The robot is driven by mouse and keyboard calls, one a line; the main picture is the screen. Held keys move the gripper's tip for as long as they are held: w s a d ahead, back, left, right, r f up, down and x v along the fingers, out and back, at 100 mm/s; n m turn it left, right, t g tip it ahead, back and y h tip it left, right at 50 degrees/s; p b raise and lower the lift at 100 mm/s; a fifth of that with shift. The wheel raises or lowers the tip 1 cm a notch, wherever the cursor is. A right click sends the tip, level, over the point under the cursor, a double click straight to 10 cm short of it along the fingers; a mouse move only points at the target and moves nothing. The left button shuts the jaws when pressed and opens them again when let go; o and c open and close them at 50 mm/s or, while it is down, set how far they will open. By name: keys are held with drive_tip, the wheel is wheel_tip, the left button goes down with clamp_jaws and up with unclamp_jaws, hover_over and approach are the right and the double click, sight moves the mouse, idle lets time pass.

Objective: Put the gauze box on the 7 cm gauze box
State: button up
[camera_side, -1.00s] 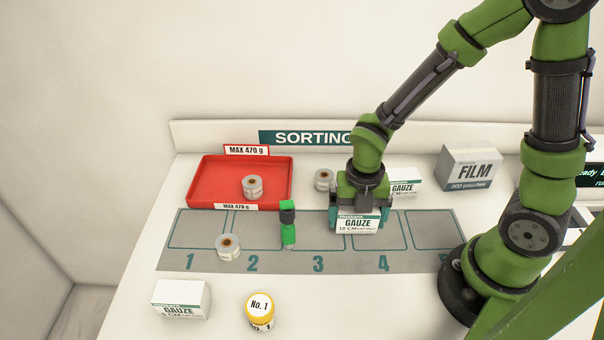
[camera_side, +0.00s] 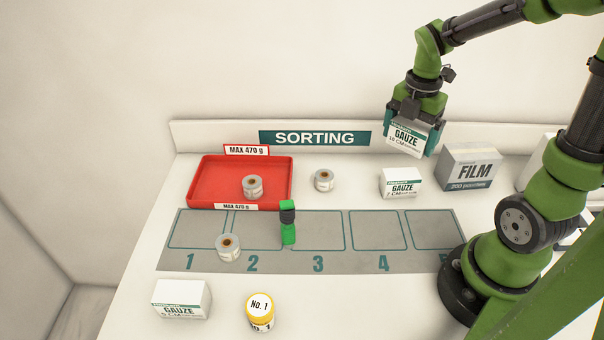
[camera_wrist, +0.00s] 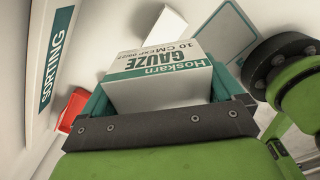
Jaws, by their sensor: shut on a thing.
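My gripper (camera_side: 411,132) is shut on a white and teal gauze box (camera_side: 407,136) marked 10 CM and holds it up in the air, slightly tilted. The held box also shows in the wrist view (camera_wrist: 160,80), between the teal fingers. The 7 cm gauze box (camera_side: 401,183) stands on the table below it, to the right of the loose rolls, with its top clear. The held box is apart from it and appears higher in the side view. A white box corner (camera_wrist: 165,27) shows beyond the held box in the wrist view.
A FILM box (camera_side: 470,168) stands right of the 7 cm box. A roll (camera_side: 324,180) stands to its left, near the red tray (camera_side: 198,191). The grey mat (camera_side: 375,262) holds a green item (camera_side: 288,225) and another roll (camera_side: 228,247).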

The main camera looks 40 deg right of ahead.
sight(401, 174)
drive_tip(key=shift+s+d+f+m, duration=0.1)
drive_tip(key=shift+d+f+m, duration=0.15)
drive_tip(key=shift+f+m, duration=0.05)
drive_tip(key=shift+a+f, duration=0.1)
drive_tip(key=shift+f, duration=3.4)
drive_tip(key=shift+f, duration=0.15)
drive_tip(key=o, duration=0.7)
